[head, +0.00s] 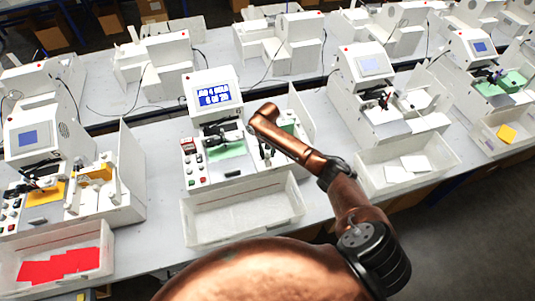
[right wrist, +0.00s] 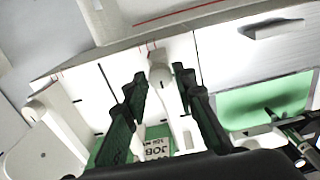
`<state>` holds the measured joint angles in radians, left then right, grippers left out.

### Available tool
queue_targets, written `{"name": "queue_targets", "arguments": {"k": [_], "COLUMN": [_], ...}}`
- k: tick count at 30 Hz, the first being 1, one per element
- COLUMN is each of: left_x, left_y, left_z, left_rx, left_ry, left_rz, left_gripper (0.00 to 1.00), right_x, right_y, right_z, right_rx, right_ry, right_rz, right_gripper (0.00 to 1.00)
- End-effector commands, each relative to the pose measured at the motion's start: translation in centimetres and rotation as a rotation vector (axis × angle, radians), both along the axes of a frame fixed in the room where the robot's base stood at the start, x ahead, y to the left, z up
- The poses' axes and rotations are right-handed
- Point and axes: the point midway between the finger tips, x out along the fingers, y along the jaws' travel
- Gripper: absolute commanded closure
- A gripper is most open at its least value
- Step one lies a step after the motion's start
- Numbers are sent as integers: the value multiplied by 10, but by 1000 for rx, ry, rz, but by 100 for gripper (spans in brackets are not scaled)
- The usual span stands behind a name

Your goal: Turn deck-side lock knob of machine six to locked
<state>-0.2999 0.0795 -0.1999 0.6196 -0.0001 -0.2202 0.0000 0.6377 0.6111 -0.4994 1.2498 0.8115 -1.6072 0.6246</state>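The machine (head: 215,140) in front of me is white, with a lit blue screen (head: 214,94) that seems to read JOB 4 HOLD, 6 of 20. My right arm reaches over its right side, and my right gripper (head: 262,148) points down there, small and partly hidden. In the right wrist view my right gripper (right wrist: 160,88) is open. A pale knob-like piece (right wrist: 159,66) shows between its fingertips, with gaps seen on both sides. I cannot tell which way the knob is turned. No machine number is readable. My left gripper is not in view.
A green sheet (right wrist: 265,100) lies on the deck beside the gripper. An empty white tray (head: 243,210) stands in front of the machine. Similar machines stand left (head: 40,140) and right (head: 375,95). An upright side panel (head: 301,115) stands close to the arm.

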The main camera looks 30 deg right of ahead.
Motion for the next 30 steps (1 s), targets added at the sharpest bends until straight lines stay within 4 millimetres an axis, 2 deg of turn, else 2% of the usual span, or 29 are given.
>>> {"name": "queue_targets", "arguments": {"k": [5, 13, 16, 20, 30], "left_x": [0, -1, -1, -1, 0], "left_y": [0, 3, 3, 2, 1], "left_z": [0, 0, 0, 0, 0], "left_rx": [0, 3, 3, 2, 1], "left_ry": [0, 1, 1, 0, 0], "left_rz": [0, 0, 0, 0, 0], "left_gripper": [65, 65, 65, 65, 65], "right_x": [0, -1, 0, 0, 0], "right_y": [0, 0, 0, 0, 0], "right_z": [0, 0, 6, 25, 94], "right_rx": [0, 0, 1, 0, 0], "right_ry": [1, 2, 0, -2, -2], "right_rz": [1, 2, 2, 1, 2], "right_gripper": [61, 61, 61, 61, 61]}}
